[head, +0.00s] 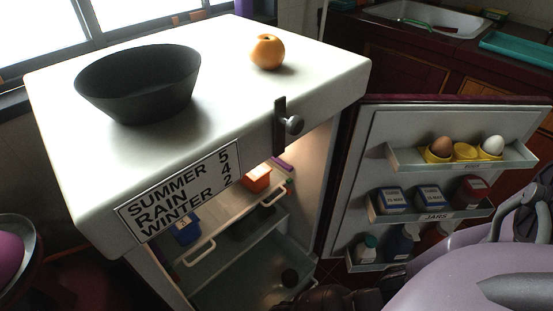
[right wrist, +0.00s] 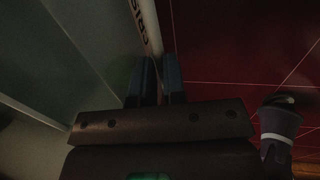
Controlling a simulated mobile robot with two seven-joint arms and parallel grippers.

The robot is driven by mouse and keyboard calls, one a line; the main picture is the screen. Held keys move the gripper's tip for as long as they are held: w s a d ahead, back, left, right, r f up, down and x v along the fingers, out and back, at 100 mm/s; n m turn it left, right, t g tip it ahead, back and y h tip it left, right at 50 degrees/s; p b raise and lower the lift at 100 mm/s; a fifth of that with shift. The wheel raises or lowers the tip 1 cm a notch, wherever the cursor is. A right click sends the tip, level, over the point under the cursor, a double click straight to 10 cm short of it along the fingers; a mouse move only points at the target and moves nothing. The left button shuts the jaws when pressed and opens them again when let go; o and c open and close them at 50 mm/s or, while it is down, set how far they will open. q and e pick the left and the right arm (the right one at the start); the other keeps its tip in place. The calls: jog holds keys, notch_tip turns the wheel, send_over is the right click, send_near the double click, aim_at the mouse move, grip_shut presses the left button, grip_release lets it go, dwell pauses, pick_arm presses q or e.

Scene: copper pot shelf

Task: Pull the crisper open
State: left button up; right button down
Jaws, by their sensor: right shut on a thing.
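The crisper (head: 235,290) is the greenish clear bin low in the open fridge, with a small dark round thing in it. Its front edge is cut off and partly hidden at the bottom of the head view. In the right wrist view a white strip (right wrist: 146,28) with part of a "CRIS" label runs along its front. My right gripper (right wrist: 160,75) is shut on this front edge, with a finger on either side of it. The exact contact is dark. My purple right arm covers the lower right of the head view. My left gripper is not in view.
The fridge door (head: 360,150) stands open at the right, its racks holding eggs, jars and bottles. A black bowl (head: 138,85) and an orange fruit (head: 267,52) stand on top.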

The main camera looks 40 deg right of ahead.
jog(key=c, duration=1.5)
grip_release()
jog(key=shift+o, duration=0.2)
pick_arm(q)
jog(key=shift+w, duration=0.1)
pick_arm(e)
jog(key=shift+w+r, duration=0.1)
jog(key=shift+r, duration=0.15)
pick_arm(q)
jog(key=p, duration=0.3)
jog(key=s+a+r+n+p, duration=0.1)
jog(key=p, duration=0.2)
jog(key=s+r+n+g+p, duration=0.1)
jog(key=p, duration=0.2)
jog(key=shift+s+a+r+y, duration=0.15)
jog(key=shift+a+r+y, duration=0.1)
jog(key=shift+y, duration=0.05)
pick_arm(e)
notch_tip(320, 180, up, 20)
jog(key=shift+f, duration=0.25)
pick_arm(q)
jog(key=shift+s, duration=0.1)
